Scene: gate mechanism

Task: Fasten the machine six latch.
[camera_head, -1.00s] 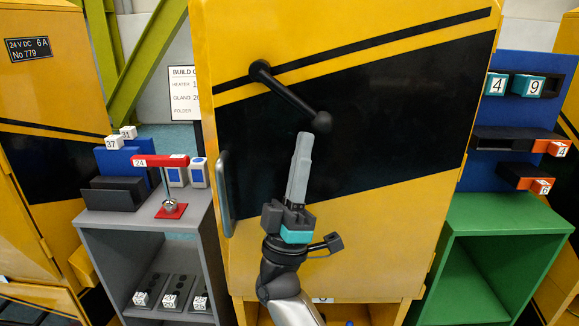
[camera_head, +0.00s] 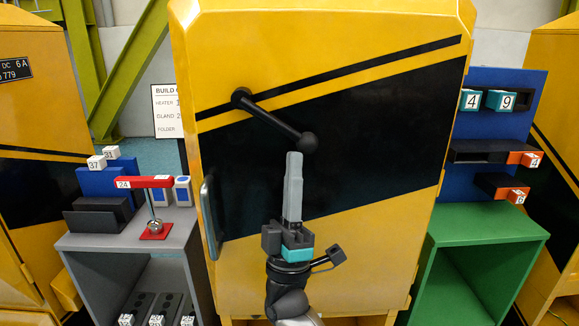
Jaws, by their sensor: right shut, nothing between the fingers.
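The machine's yellow door (camera_head: 330,258) with black diagonal stripes fills the middle of the view. The latch (camera_head: 272,119) is a black lever on its upper left, with a round pivot at its upper left end and a ball knob at its lower right end. My right gripper (camera_head: 294,155) is shut and empty, pointing up. Its tip appears just below the ball knob; whether it touches the knob, I cannot tell. A grey vertical handle (camera_head: 210,217) is on the door's left edge. My left gripper is not in view.
A grey shelf (camera_head: 185,236) on the left carries a red-topped stand (camera_head: 144,183) and white numbered cubes (camera_head: 96,163). A green shelf (camera_head: 480,228) and a blue panel with numbered blocks (camera_head: 500,100) stand on the right.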

